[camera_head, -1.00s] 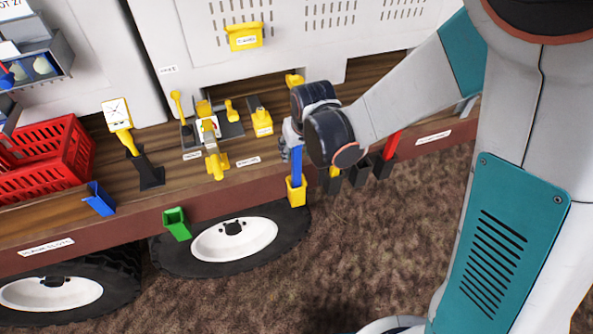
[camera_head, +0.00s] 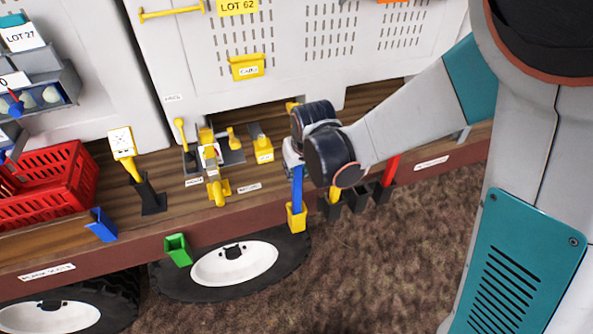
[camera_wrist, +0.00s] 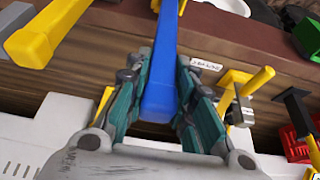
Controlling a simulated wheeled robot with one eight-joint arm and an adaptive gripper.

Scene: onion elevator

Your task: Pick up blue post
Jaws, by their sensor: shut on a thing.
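The blue post (camera_head: 297,187) stands upright with its lower end in a yellow socket (camera_head: 296,216) on the front edge of the wooden deck. My gripper (camera_head: 293,158) is at the post's upper part, partly hidden behind my wrist in the head view. In the wrist view the blue post (camera_wrist: 160,85) runs between the two teal-padded fingers of my gripper (camera_wrist: 158,118), which are shut on it from both sides. The post's lower end is hidden inside the socket.
A blue holder (camera_head: 102,225) and a green holder (camera_head: 178,250) hang along the deck edge to the left. A red post (camera_head: 391,170) and black sockets (camera_head: 359,199) are close on the right. A red crate (camera_head: 45,188) stands at the far left.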

